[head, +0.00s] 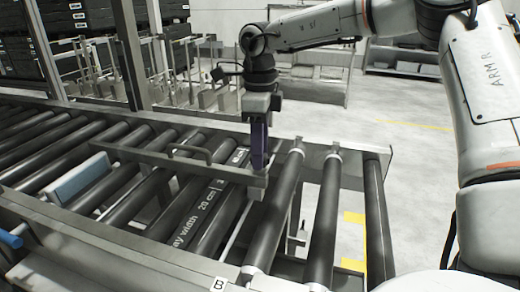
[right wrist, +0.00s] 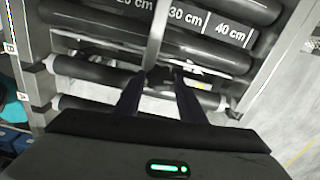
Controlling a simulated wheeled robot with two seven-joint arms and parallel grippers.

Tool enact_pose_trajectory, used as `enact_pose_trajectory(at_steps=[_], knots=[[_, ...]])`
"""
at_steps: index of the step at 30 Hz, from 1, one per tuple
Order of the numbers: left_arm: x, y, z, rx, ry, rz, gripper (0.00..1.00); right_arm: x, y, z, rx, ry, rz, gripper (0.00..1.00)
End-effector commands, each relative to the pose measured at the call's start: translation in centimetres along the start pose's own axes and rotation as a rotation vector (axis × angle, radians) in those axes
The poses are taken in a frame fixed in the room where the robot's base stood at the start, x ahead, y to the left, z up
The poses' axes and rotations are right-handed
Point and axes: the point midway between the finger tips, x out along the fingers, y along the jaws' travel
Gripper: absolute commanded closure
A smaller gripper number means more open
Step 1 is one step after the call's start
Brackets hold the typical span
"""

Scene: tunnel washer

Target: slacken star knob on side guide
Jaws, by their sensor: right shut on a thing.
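The side guide (head: 150,160) is a grey metal bar with a raised handle, lying across the dark rollers. My right gripper (head: 258,168) points down at the guide's right end. In the right wrist view its two dark fingers (right wrist: 160,80) are closed around a small dark piece at the guide's end, which looks like the star knob (right wrist: 160,74). The fingers hide most of the knob, so its shape and turn cannot be told. In the right wrist view the guide (right wrist: 156,40) runs away from the fingertips. My left gripper is not in view.
Bare rollers (head: 325,220) lie to the right. A metal upright (head: 128,50) stands behind; open floor lies at right.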

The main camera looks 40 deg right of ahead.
Motion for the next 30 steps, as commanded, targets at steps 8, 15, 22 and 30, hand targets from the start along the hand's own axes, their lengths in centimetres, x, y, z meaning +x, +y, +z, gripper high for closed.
enact_pose_trajectory(at_steps=[8,15,22,30], knots=[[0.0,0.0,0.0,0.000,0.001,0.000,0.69,-0.2,-0.1,0.2,-0.002,-0.008,-0.004,0.86],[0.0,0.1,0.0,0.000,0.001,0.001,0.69,-0.2,-0.1,0.1,-0.001,-0.006,-0.003,0.45],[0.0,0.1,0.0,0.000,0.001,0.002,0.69,-0.1,0.0,0.1,-0.001,-0.003,-0.002,0.45],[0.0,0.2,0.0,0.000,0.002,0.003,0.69,-3.3,-0.1,0.1,0.000,-0.006,-0.006,0.45]])
